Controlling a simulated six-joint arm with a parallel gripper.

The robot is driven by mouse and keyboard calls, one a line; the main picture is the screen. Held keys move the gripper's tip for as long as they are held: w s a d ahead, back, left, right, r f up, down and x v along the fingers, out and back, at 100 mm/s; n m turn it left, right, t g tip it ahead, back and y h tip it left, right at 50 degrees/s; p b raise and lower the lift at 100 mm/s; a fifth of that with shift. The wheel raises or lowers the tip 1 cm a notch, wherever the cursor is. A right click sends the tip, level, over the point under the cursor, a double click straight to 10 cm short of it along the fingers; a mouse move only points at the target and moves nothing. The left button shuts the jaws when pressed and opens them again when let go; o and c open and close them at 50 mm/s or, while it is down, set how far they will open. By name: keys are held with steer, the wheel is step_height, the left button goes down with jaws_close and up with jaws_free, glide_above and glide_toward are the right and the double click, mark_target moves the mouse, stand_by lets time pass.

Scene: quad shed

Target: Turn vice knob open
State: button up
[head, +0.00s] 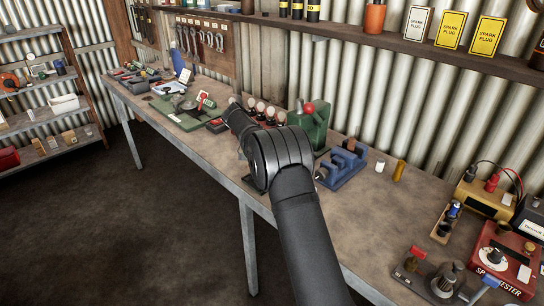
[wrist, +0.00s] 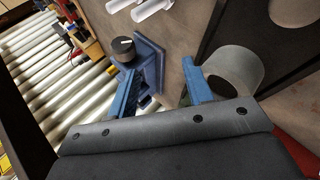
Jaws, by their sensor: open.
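The knob is beyond the left fingertip and outside the gap; contact cannot be told. In the head view my arm hides the fingers.
A green machine with a red ball (head: 312,125) stands behind the vice. A white cylinder (head: 380,166) and a yellow one (head: 398,171) stand to its right. A red tester (head: 500,258) is at far right. The bench (head: 375,225) is clear in front of the vice.

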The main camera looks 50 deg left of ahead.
steer(key=a, duration=0.1)
steer(key=s+a, duration=0.1)
steer(key=shift+s+a+r, duration=0.1)
steer(key=shift+a+r, duration=0.1)
steer(key=shift+a, duration=0.2)
steer(key=c, duration=0.3)
steer(key=shift+o, duration=1)
steer(key=shift+s+a, duration=0.15)
steer(key=shift+a, duration=0.1)
steer(key=shift+s+a+f, duration=0.2)
steer(key=shift+a, duration=0.1)
steer(key=shift+c, duration=0.8)
